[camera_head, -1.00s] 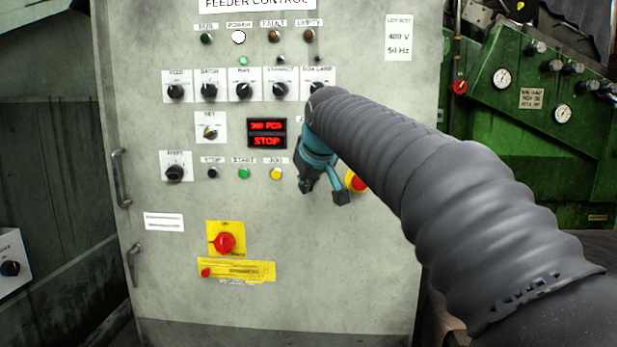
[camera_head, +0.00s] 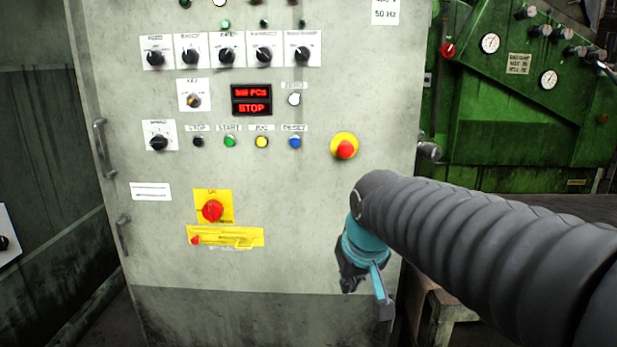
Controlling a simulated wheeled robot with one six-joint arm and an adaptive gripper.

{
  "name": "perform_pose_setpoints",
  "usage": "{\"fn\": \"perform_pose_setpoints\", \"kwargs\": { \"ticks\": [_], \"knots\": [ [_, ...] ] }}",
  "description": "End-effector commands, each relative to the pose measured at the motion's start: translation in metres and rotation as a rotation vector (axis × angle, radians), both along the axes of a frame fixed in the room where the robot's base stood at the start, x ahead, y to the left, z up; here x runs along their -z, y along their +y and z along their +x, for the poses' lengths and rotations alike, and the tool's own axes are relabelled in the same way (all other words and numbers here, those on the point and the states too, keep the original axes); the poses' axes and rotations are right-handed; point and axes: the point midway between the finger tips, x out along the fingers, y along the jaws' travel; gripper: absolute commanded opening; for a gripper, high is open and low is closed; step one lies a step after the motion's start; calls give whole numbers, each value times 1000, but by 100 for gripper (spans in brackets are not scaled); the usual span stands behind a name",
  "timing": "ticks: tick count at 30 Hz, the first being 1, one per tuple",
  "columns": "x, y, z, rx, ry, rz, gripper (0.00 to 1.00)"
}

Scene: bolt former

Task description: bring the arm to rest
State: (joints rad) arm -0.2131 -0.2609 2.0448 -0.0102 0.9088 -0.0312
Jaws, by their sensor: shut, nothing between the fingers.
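My arm (camera_head: 470,235), in a grey ribbed sleeve, reaches in from the lower right. My gripper (camera_head: 366,300), teal with dark fingers, hangs from its end, pointing down. It is in front of the lower right of the grey feeder control cabinet (camera_head: 290,265), below the red emergency button (camera_head: 345,148) on its yellow ring. The gripper is shut with nothing held. It appears apart from the panel, but the gap is hard to judge.
The cabinet carries several knobs, coloured buttons, a red display (camera_head: 251,100) reading STOP and a red switch on a yellow plate (camera_head: 213,210). A green machine (camera_head: 520,110) with gauges stands behind right. A wooden stand (camera_head: 440,303) shows below the arm.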

Motion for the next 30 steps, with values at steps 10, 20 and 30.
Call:
{"fn": "perform_pose_setpoints", "kwargs": {
  "ticks": [10,20,30],
  "knots": [
    [47,-63,-136,160,50,15,0],
    [28,-84,-168,236,-40,29,0],
    [26,-85,-168,241,-42,29,0]
  ]
}}
